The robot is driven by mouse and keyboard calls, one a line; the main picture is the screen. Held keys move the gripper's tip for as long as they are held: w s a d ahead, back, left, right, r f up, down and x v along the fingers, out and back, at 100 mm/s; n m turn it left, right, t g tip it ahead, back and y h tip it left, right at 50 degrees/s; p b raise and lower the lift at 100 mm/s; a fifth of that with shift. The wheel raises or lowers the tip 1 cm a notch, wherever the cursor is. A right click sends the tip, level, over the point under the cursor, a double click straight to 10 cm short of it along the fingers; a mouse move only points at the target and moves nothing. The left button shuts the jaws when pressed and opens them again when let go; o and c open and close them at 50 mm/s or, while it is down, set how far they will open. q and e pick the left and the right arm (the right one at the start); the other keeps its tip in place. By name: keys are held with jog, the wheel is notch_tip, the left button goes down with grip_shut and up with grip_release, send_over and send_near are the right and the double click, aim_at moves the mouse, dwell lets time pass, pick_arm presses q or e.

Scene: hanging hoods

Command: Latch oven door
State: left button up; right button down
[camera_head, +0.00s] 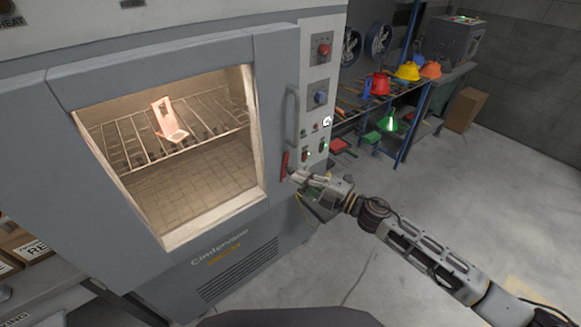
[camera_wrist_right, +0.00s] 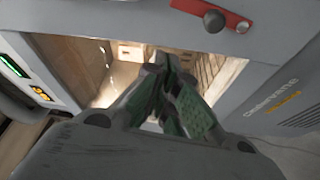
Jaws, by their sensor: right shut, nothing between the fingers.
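The grey oven door (camera_head: 268,110) has a large window onto a lit interior. It looks flush with the oven front. A vertical bar handle (camera_head: 291,115) is near its right edge. Below the handle is a red latch (camera_head: 284,164), standing close to upright. In the right wrist view the red latch (camera_wrist_right: 190,8) has a dark round knob and is at the top, beyond the fingers. My right gripper (camera_head: 292,177) is shut and empty, just right of the latch's lower end. Its closed green-padded fingers (camera_wrist_right: 167,68) fill the wrist view's middle. Whether they touch the latch is unclear. My left gripper is not in view.
A glowing orange part (camera_head: 169,122) lies on the wire rack (camera_head: 215,117) inside. A control panel (camera_head: 318,90) with knobs and lit buttons is right of the door. A workbench (camera_head: 437,78) with coloured hoods stands farther right. The floor (camera_head: 400,195) right of the oven is open.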

aim_at(274, 156)
jog(key=shift+w+a, duration=0.1)
jog(key=shift+p+x, duration=1)
jog(key=shift+x, duration=3.85)
jog(key=shift+w+d+f, duration=0.15)
jog(key=shift+w+d, duration=0.4)
jog(key=shift+d, duration=0.25)
jog(key=shift+w+d+f, duration=0.1)
jog(key=shift+w+d, duration=0.5)
jog(key=shift+d, duration=0.2)
